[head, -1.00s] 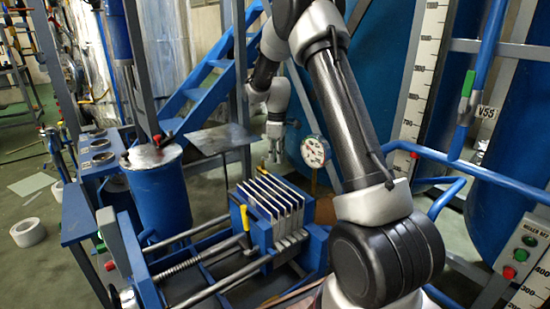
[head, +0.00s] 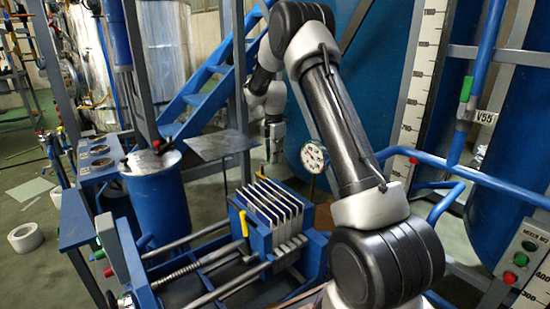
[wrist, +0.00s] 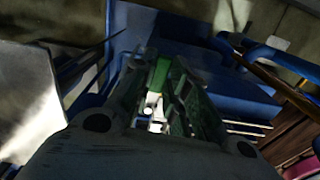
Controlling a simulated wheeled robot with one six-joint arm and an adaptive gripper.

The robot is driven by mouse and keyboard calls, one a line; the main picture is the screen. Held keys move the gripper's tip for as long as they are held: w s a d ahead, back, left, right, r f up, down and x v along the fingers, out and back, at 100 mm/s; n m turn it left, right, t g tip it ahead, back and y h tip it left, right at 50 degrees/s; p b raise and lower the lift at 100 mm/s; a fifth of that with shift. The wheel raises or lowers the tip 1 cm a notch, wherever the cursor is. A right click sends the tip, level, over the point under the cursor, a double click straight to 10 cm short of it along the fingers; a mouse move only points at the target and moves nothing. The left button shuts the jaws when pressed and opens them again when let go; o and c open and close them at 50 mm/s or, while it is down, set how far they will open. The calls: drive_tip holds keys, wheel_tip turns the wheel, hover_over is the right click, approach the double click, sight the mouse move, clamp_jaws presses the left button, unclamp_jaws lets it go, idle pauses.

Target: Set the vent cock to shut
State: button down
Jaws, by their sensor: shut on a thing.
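My gripper (head: 272,164) is beyond the plate stack, left of the round gauge, pointing down in the head view. In the wrist view my gripper (wrist: 163,98) has its fingers close together around a narrow green piece (wrist: 180,76). This looks like the handle of the vent cock, but dark shadow and the fingers hide most of it. A small bright white part shows between the fingers. The cock's body and its exact angle cannot be made out in either view.
The round white gauge (head: 313,157) stands close right of my gripper. The plate stack (head: 270,210) with its yellow handle (head: 243,222) is in front. A blue drum (head: 157,205) and a flat grey plate (head: 215,146) are to the left. Blue pipes cross at right.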

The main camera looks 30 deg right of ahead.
drive_tip(key=shift+w+n, duration=0.2)
drive_tip(key=shift+n, duration=0.2)
drive_tip(key=c, duration=1.4)
unclamp_jaws()
wheel_tip(320, 180, up, 12)
